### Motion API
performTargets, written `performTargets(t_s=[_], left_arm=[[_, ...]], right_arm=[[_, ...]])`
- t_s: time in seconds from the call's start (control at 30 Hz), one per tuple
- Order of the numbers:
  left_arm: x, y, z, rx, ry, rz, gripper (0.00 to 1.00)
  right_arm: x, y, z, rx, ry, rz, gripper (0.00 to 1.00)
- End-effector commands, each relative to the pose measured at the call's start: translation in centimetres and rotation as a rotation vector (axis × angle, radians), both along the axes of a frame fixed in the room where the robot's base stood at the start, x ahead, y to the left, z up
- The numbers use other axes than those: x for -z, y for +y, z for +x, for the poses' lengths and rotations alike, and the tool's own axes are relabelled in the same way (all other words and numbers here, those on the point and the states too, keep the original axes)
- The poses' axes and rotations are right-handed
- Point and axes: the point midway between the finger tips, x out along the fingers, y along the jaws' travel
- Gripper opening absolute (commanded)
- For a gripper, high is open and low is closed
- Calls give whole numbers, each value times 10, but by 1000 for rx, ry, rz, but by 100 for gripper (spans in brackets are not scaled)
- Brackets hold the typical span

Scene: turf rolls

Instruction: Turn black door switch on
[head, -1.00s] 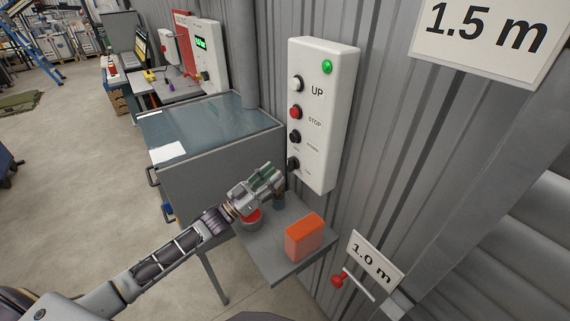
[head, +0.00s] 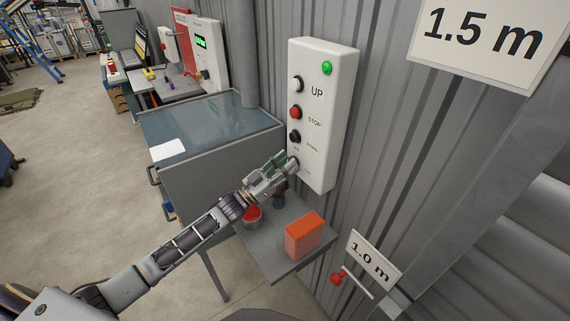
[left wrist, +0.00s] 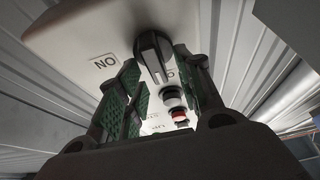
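A white control box (head: 322,115) hangs on the corrugated wall, with a green lamp, an UP button, a red STOP button and a dark button. The black door switch is at the bottom of the box; my left gripper mostly hides it in the head view. In the left wrist view the black rotary knob (left wrist: 153,56) stands beside an upside-down "ON" label (left wrist: 106,62). My left gripper (head: 287,163) is at the switch. Its green-padded fingers (left wrist: 157,68) are apart, one on each side of the knob; contact is not clear. My right gripper is not in view.
Below the box is a small grey shelf (head: 271,265) with an orange block (head: 304,236), a red container (head: 252,216) and a dark item. A grey cabinet (head: 215,182) stands left of it. A red-handled lever (head: 338,279) is low on the wall.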

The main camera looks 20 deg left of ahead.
Motion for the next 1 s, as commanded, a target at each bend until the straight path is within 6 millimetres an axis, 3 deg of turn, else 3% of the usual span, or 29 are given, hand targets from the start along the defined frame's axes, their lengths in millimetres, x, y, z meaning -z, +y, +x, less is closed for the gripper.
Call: performTargets(t_s=[0.13,0.4,1.0], left_arm=[[0,0,0,0,0,0,34],[0,0,0,0,0,0,0],[1,0,0,0,-68,87,0]], right_arm=[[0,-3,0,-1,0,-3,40],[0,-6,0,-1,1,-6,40],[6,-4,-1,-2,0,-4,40]])
